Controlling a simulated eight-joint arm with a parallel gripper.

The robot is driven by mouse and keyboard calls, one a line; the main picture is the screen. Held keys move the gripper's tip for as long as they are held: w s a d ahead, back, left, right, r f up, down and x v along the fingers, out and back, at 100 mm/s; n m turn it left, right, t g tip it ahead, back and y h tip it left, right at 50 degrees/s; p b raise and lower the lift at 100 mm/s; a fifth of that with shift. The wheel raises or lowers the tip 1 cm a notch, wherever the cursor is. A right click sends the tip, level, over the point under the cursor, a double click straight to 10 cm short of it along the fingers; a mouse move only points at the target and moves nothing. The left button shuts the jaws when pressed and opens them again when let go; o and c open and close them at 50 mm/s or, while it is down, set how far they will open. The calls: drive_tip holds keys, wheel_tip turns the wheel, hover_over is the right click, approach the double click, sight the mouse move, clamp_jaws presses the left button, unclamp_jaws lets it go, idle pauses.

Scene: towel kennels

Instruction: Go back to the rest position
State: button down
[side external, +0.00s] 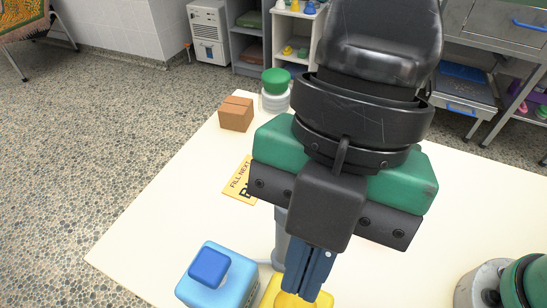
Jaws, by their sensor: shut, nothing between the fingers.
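My gripper (308,270) hangs over the front part of the cream table (150,225), large in the side external view. Its blue fingers are shut with nothing held between them. The fingertips overlap a yellow object (318,301) at the bottom edge of the picture; I cannot tell whether they touch it. My wrist and the green gripper body hide the middle of the table.
A light blue box (219,284) with a darker blue block (209,267) on top stands left of the fingers. A brown box (236,114), a green-lidded jar (275,90) and a yellow label card (240,183) are farther back. The table's left side is clear.

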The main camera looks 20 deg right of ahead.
drive_tip(key=shift+r, duration=0.45)
drive_tip(key=w+d+f+m+t+h, duration=0.1)
drive_tip(key=w+d+f+m+t, duration=0.1)
drive_tip(key=d+m, duration=0.7)
drive_tip(key=w+d+f+m+t+h, duration=0.1)
drive_tip(key=w+d+f+m+t, duration=0.2)
drive_tip(key=w+d+m+t, duration=0.2)
drive_tip(key=w+d+f+m+t+h, duration=0.1)
drive_tip(key=w+d+f+m+t, duration=0.1)
drive_tip(key=w+d+m, duration=0.5)
drive_tip(key=d+m+t, duration=0.1)
drive_tip(key=d+m, duration=0.5)
drive_tip(key=shift+d+f, duration=0.2)
drive_tip(key=shift+f, duration=0.05)
